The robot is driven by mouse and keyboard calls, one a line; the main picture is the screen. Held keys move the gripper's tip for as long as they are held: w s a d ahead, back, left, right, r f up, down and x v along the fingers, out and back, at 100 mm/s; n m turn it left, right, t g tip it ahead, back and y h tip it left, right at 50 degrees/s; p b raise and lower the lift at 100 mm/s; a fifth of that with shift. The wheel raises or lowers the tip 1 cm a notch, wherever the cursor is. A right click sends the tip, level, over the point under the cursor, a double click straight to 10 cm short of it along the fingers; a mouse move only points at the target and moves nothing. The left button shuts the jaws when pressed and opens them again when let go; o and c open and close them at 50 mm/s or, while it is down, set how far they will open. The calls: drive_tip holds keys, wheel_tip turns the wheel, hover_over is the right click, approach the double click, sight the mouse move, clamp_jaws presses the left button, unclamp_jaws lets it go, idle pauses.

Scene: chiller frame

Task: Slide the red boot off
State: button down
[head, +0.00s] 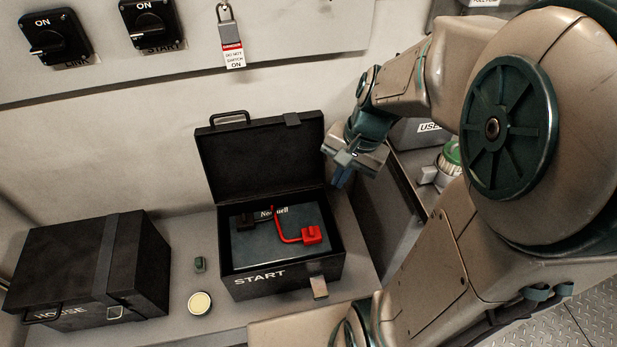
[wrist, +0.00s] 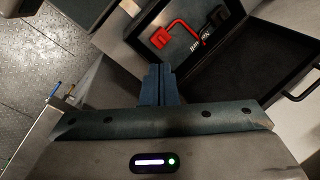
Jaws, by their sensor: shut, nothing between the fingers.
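The red boot (head: 311,235) sits at the right end of the battery (head: 280,247) inside the open START box (head: 284,287). A red cable runs from it across the battery top. In the wrist view the red boot (wrist: 160,38) is near the top, beyond my fingertips. A black boot (head: 245,222) is at the battery's left end. My gripper (head: 341,178) is shut and empty, above and to the right of the box. In the wrist view my gripper's blue fingers (wrist: 157,82) are together, apart from the boot.
The box's lid (head: 261,158) stands open at the back. A strapped, closed HOUSE box (head: 88,265) is at left. A small dark green piece (head: 200,264) and a round pale disc (head: 199,303) lie between the boxes. Switches (head: 152,22) and a tagged padlock (head: 230,40) are on the wall.

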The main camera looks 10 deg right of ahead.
sight(316, 232)
drive_tip(key=w+d+f+m+b, duration=0.2)
drive_tip(key=f+m, duration=0.1)
drive_tip(key=f, duration=0.4)
drive_tip(key=w+d+f+m+y+b, duration=0.1)
drive_tip(key=w+d+f+m+b, duration=0.1)
drive_tip(key=f, duration=0.5)
drive_tip(key=w+d+f+m+b, duration=0.2)
drive_tip(key=w+f+m+b, duration=0.1)
drive_tip(key=f+m, duration=0.2)
drive_tip(key=shift+d+f+g+y+b, duration=0.3)
drive_tip(key=shift+d+f+g+y, duration=0.1)
drive_tip(key=shift+f, duration=0.55)
drive_tip(key=a+f, duration=0.2)
drive_tip(key=f, duration=0.1)
drive_tip(key=a+f+b, duration=0.1)
drive_tip(key=a+f, duration=0.1)
drive_tip(key=f, duration=0.1)
drive_tip(key=a+f+b, duration=0.1)
drive_tip(key=a+f, duration=0.2)
drive_tip(key=shift+f, duration=0.1)
drive_tip(key=shift+a, duration=0.4)
drive_tip(key=a, duration=0.7)
drive_tip(key=shift+a, duration=0.15)
